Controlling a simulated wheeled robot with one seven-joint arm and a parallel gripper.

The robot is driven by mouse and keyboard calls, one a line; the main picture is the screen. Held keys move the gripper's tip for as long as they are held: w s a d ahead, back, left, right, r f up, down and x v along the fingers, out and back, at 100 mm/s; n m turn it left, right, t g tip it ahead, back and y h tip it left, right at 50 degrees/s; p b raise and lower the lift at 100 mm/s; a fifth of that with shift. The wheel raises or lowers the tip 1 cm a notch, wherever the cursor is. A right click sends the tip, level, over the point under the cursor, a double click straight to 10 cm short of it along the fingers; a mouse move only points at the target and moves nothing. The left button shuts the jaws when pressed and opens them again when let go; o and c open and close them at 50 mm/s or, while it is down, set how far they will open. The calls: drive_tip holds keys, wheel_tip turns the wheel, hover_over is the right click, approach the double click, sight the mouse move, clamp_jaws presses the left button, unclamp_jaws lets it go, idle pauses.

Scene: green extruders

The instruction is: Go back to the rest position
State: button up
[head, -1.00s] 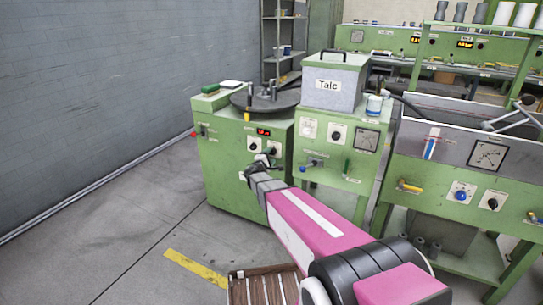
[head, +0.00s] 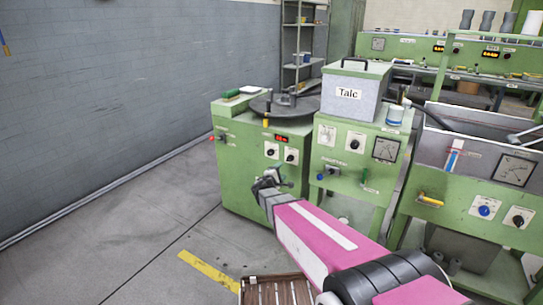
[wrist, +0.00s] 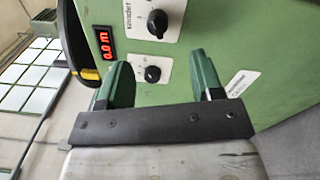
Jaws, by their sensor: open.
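My gripper (head: 267,181) is at the end of my pink arm, in front of the green extruder cabinet (head: 236,170) in the head view. In the wrist view my gripper (wrist: 160,80) has its two green fingers apart, with nothing between them. Beyond the fingers are the cabinet's green front, a red display (wrist: 105,42) and two black knobs, one of them (wrist: 152,74) seen between the fingertips. I cannot tell how far the fingertips are from the panel, but I see no grip on a knob.
A grey Talc box (head: 350,95) stands on the neighbouring green machine. A slatted wooden crate (head: 275,291) is on the floor below my arm. A grey wall (head: 130,90) runs along the left. The floor (head: 130,235) between wall and cabinet is clear, with a yellow stripe (head: 208,270).

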drive_tip(key=s+d+f+m+g+y, duration=0.1)
drive_tip(key=s+d+f+m+g, duration=0.3)
drive_tip(key=s+d+m+g, duration=0.8)
drive_tip(key=s+a+g+y, duration=0.1)
drive_tip(key=s+a+y, duration=0.1)
drive_tip(key=s, duration=0.3)
drive_tip(key=s+a+m+g+y, duration=0.1)
drive_tip(key=s+a+y, duration=0.1)
drive_tip(key=s+y, duration=0.2)
drive_tip(key=s+a+f+m+y, duration=0.1)
drive_tip(key=s+a+y, duration=0.1)
drive_tip(key=s, duration=0.5)
drive_tip(key=shift+a+g+y, duration=0.35)
drive_tip(key=shift+g+y, duration=0.05)
drive_tip(key=shift+y, duration=0.5)
